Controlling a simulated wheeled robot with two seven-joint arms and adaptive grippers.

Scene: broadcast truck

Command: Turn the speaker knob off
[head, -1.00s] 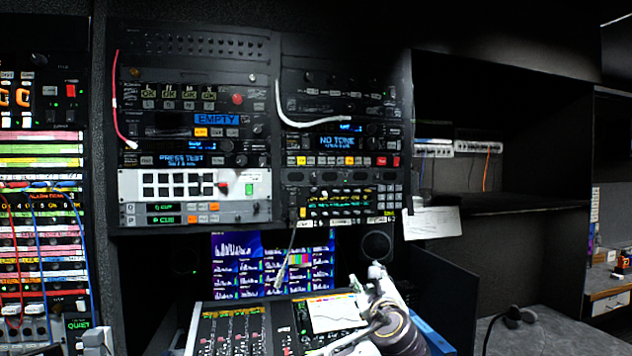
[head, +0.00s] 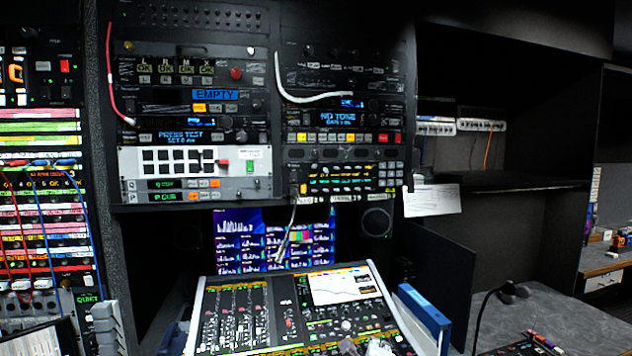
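A round dark speaker (head: 377,222) sits under the right-hand equipment rack, to the right of the monitor. I cannot make out which of the many small knobs is the speaker knob, or how it is set. A mixing console (head: 262,318) with a lit screen lies below the monitor. A pale shape at the bottom edge, over the console's lower right, may be the tip of my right gripper (head: 378,347); its fingers cannot be made out. My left gripper does not show clearly anywhere.
Two equipment racks with small knobs and buttons fill the middle; a white cable (head: 312,98) hangs across the right one. A blue binder-like item (head: 425,318) stands right of the console. A grey counter (head: 570,318) with a black cable and pens lies at lower right.

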